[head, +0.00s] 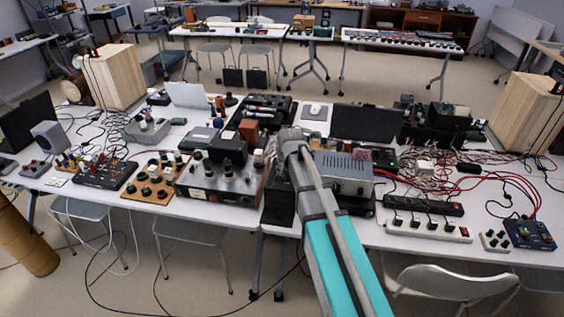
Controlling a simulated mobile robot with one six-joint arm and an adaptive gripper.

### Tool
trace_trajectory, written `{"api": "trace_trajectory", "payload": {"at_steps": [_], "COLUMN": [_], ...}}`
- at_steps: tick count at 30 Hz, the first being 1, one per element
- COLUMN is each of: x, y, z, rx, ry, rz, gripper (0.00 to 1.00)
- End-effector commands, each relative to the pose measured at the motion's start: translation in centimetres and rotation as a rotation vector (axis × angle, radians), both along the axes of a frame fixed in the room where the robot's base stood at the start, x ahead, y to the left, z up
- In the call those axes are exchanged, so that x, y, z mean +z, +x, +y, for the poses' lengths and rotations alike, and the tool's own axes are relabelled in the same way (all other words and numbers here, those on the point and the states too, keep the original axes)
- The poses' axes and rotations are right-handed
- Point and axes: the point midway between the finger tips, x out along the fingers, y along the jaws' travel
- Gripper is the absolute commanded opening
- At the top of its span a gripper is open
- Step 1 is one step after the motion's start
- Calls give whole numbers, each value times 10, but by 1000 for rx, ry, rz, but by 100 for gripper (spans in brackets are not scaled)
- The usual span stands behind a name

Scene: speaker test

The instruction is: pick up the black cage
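A dark, box-like cover that looks like the black cage (228,151) sits on top of a silver-and-brown amplifier chassis (215,187) near the front middle of the table. Its fine mesh is too small to make out. My arm, turquoise and grey, reaches up from the bottom of the picture. Its grey upper end is to the right of the cage and apart from it in the picture. I cannot make out my gripper or its fingers. Nothing is seen touching the cage.
The white table (400,238) is crowded. A silver metal unit (343,172) stands right of my arm. Power strips (428,230) and tangled red and white cables lie further right. Wooden speaker boxes (113,76) stand at both ends. A chair (450,282) is in front.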

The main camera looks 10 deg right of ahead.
Motion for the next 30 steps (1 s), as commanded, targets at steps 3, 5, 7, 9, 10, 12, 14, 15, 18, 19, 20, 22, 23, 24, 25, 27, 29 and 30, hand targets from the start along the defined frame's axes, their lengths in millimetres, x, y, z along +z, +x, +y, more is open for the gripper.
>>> {"api": "trace_trajectory", "payload": {"at_steps": [3,5,7,9,10,12,14,15,18,19,20,22,23,24,25,27,29,30], "x": [16,21,26,30,31,34,36,37,38,38,38,38,38,38,38,38,38,38], "y": [-33,-44,-55,-65,-68,-75,-80,-83,-87,-87,-88,-88,-88,-88,-88,-88,-88,-88], "z": [-1,-2,-2,-2,-2,-3,-3,-3,-3,-3,-3,-3,-3,-3,-3,-3,-3,-3], "rx": [0,0,0,0,0,0,0,0,0,0,0,0,0,0,0,0,0,0], "ry": [0,0,0,0,0,0,0,0,0,0,0,0,0,0,0,0,0,0], "rz": [0,0,0,0,0,0,0,0,0,0,0,0,0,0,0,0,0,0], "gripper": [0,0,0,0,0,0,0,0,0,0,0,0,0,0,0,0,0,0]}}
